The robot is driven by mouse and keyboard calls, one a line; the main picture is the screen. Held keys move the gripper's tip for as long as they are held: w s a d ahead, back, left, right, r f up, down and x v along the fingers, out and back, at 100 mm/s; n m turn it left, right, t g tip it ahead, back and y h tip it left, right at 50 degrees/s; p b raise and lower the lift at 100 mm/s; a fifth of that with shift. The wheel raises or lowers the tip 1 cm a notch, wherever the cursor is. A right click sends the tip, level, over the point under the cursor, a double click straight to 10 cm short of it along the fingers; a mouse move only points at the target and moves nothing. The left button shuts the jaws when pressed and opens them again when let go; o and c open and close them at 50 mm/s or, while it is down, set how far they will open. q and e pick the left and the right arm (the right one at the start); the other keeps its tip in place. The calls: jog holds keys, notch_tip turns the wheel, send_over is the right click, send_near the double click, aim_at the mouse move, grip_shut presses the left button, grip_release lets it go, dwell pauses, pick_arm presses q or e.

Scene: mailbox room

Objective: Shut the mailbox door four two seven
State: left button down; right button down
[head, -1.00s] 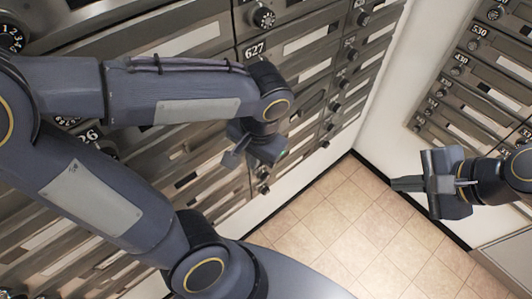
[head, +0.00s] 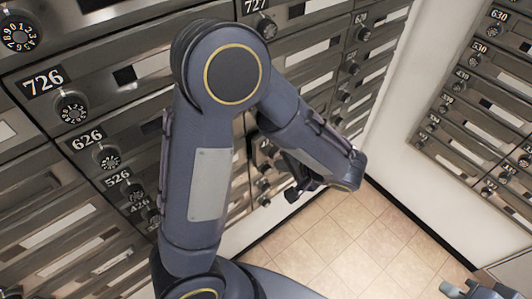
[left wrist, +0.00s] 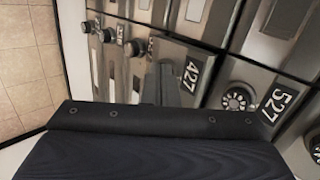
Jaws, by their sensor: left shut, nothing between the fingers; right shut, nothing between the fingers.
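The door numbered 427 (left wrist: 192,72) is in the middle of the left wrist view, with its number plate facing the camera. How far this door stands from its frame is hard to tell. My left gripper (left wrist: 168,82) is shut and empty, its fingers over or against the face beside the 427 plate; contact is unclear. In the head view the left gripper (head: 300,188) is low by the mailbox wall, and my own arm hides door 427. My right gripper (head: 468,290) is shut and empty, partly cut off at the lower right edge.
Door 527 (left wrist: 278,103) and its dial (left wrist: 238,98) are beside 427. Doors 626 (head: 86,138) and 726 (head: 43,80) are on the left of the wall. Another mailbox bank (head: 480,100) stands at right. The tiled floor (head: 320,240) is clear.

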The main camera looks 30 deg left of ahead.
aim_at(254, 147)
pick_arm(q)
jog(key=a, duration=0.1)
jog(key=w+a+f+p, duration=0.1)
jog(key=a, duration=0.1)
jog(key=a+f+p, duration=0.1)
jog(key=a, duration=0.1)
jog(key=shift+w, duration=0.2)
jog(key=shift+w+a, duration=0.2)
jog(key=shift+a, duration=0.35)
jog(key=shift+a+f, duration=0.1)
jog(key=shift+f, duration=0.05)
jog(key=a+m+t+b, duration=0.1)
jog(key=a+b, duration=0.1)
jog(key=w+a+m+t+b, duration=0.1)
jog(key=a+b, duration=0.1)
jog(key=shift+f+m+h, duration=0.1)
jog(key=shift+m+h, duration=0.2)
jog(key=shift+h, duration=0.1)
jog(key=shift+r+m, duration=0.25)
jog(key=shift+m, duration=0.05)
jog(key=shift+a, duration=0.1)
